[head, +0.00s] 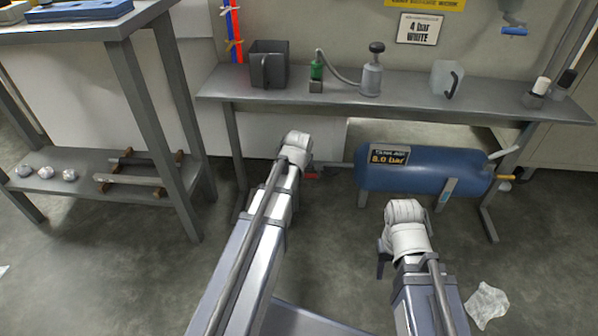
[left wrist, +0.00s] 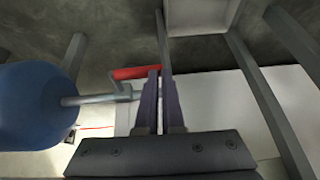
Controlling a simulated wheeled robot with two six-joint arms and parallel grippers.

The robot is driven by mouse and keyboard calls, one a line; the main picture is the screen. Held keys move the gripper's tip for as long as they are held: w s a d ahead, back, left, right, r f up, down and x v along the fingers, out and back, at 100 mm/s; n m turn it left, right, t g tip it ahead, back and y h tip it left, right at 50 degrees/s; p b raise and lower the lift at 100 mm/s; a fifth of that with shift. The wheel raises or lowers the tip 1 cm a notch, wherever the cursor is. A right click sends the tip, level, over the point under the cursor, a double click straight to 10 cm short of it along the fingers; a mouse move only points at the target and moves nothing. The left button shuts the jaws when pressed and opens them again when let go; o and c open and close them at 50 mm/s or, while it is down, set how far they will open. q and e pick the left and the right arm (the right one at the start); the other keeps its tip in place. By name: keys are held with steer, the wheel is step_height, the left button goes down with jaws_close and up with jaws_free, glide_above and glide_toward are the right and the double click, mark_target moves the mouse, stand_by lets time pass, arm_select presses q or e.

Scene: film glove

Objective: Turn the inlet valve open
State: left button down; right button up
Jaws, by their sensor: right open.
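A blue tank (head: 415,172) with an "8.0 bar" sign lies under the back bench. A thin pipe with a red valve lever (head: 312,176) runs from its left end, and the lever also shows in the left wrist view (left wrist: 135,72). My left gripper (left wrist: 162,75) has its two fingers close together with a narrow gap. Their tips are at the lever's right end; I cannot tell whether they touch it. In the head view my left wrist hides these fingers. My right gripper (head: 383,264) is open in front of the tank, partly hidden by its wrist.
A yellow lever (head: 507,178) is at the tank's right. A workbench stands left. A crumpled cloth (head: 487,303) lies on the floor.

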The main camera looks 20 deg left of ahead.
arm_select(q)
steer(key=shift+s+a+f, duration=0.1)
stand_by(0.4)
steer(key=s+a+r+p, duration=0.6)
steer(key=s+r+p, duration=0.1)
steer(key=p, duration=0.1)
steer(key=shift+s+a+r, duration=0.15)
steer(key=shift+r, duration=0.2)
steer(key=s+d+r+m+g+p, duration=0.25)
steer(key=s+d+r+p, duration=0.2)
steer(key=d, duration=0.55)
steer(key=s+d+r+m+g+p, duration=0.1)
steer(key=s+d+r+m+p, duration=0.25)
steer(key=s+d+p, duration=0.4)
steer(key=s+d+r+m+g+p, duration=0.2)
steer(key=s+d+r+p, duration=0.25)
steer(key=d, duration=0.65)
step_height(320, 180, up, 38)
steer(key=w+p, duration=0.1)
steer(key=p, duration=3.5)
steer(key=shift+a+n+h, duration=0.15)
steer(key=shift+n+h, duration=0.25)
